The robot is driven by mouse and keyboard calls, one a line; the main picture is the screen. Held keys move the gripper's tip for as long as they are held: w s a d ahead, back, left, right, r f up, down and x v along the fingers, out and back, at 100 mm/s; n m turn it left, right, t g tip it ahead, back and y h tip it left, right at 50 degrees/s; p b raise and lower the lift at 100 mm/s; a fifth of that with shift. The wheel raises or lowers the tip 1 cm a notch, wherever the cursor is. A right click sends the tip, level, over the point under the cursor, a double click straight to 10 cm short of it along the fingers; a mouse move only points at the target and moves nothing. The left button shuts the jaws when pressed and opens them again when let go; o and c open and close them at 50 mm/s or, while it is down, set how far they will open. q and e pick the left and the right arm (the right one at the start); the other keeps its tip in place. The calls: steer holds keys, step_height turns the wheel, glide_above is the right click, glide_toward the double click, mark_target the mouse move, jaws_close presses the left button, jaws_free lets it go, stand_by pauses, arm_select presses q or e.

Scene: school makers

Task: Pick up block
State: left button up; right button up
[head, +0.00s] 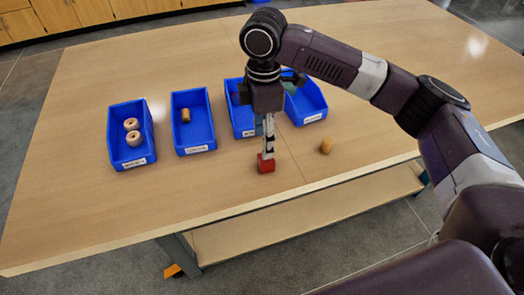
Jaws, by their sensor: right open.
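A small red block (265,166) sits on the wooden table near its front edge. My right gripper (267,152) comes down from above, its fingertips at the top of the block. The fingers are open; from this angle I cannot tell whether they touch the block's sides. My left gripper is out of view.
Blue bins stand in a row: one with wooden rings (114,142), one with a wooden cylinder (198,128), and two partly hidden by my right arm (240,118) (312,104). The left tabletop is clear.

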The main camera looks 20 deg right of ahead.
mark_target(266, 162)
steer(key=shift+s+f, duration=0.65)
steer(key=shift+s, duration=0.1)
steer(key=shift+d+f+p, duration=0.2)
steer(key=shift+f+p, duration=0.65)
steer(key=shift+f, duration=0.4)
steer(key=shift+w+f, duration=0.2)
steer(key=shift+f, duration=1)
steer(key=shift+s+f, duration=0.1)
steer(key=shift+f, duration=0.05)
steer(key=c, duration=1.1)
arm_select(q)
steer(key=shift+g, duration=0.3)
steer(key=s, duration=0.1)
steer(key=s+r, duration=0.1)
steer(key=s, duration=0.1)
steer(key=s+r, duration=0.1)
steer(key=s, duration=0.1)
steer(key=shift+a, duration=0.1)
